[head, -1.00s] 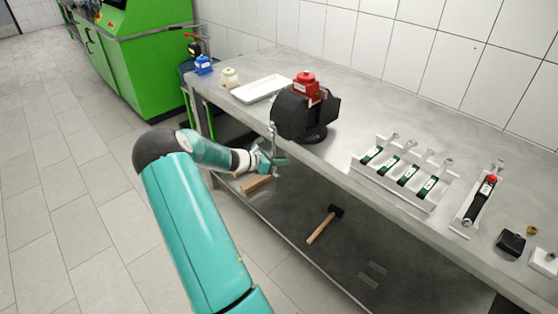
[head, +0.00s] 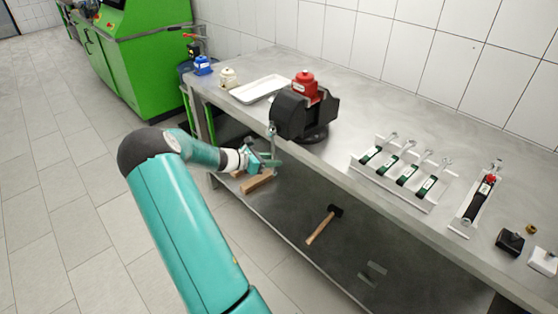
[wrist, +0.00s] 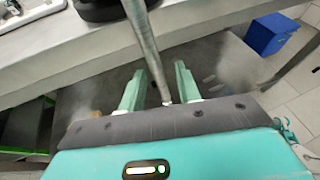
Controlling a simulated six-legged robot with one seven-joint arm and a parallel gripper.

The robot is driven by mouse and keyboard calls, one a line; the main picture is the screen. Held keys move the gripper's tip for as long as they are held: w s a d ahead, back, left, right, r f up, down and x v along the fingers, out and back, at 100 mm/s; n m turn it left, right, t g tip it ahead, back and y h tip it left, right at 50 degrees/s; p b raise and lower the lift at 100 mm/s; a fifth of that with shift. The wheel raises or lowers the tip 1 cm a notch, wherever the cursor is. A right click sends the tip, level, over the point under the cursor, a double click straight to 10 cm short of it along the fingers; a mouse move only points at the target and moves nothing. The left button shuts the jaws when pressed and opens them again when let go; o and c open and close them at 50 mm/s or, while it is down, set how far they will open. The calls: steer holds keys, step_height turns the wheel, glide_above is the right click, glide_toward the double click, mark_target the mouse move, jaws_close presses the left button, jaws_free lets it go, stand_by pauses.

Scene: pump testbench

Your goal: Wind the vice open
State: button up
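The black vice (head: 289,118) stands at the bench's front edge, with a red pump part (head: 305,84) at its jaws. Its metal handle bar (head: 272,137) hangs at the front, roughly upright, over the edge. In the wrist view the bar (wrist: 145,38) comes down from the top and its lower end lies between my two green fingers. My gripper (head: 275,160) is below the vice, in front of the bench edge. In the wrist view my gripper (wrist: 159,75) has its fingers apart, with visible space beside the bar. The vice's screw is hidden.
On the bench are a white tray (head: 261,88), blue (head: 203,65) and cream (head: 228,78) parts, and a rack (head: 401,174) of green-handled tools to the right. A hammer (head: 323,225) and wooden block (head: 258,181) lie on the lower shelf. Floor is clear at left.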

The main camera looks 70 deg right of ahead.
steer(key=v, duration=1)
steer(key=w+a+r+m+t+y, duration=0.2)
steer(key=a+r+t, duration=0.15)
steer(key=a, duration=0.55)
steer(key=w+a+r+m+t+y, duration=0.1)
steer(key=w+a+r+m+t, duration=0.3)
steer(key=a, duration=0.6)
steer(key=w+a+r+m+t+y, duration=0.1)
steer(key=a+r+y, duration=0.1)
steer(key=a+r, duration=0.5)
steer(key=s+a+r+m+t+y, duration=0.1)
steer(key=s+a+r+t, duration=0.1)
steer(key=a, duration=0.7)
steer(key=s+a+r+m+t+y, duration=0.1)
steer(key=s+a, duration=0.3)
steer(key=a, duration=0.5)
steer(key=s+a+r+m+t+y, duration=0.1)
steer(key=s+a+r+t+y, duration=0.1)
steer(key=a, duration=0.8)
steer(key=shift+s+r+t+y, duration=0.3)
steer(key=shift+s+t+y, duration=0.2)
steer(key=shift+t, duration=0.45)
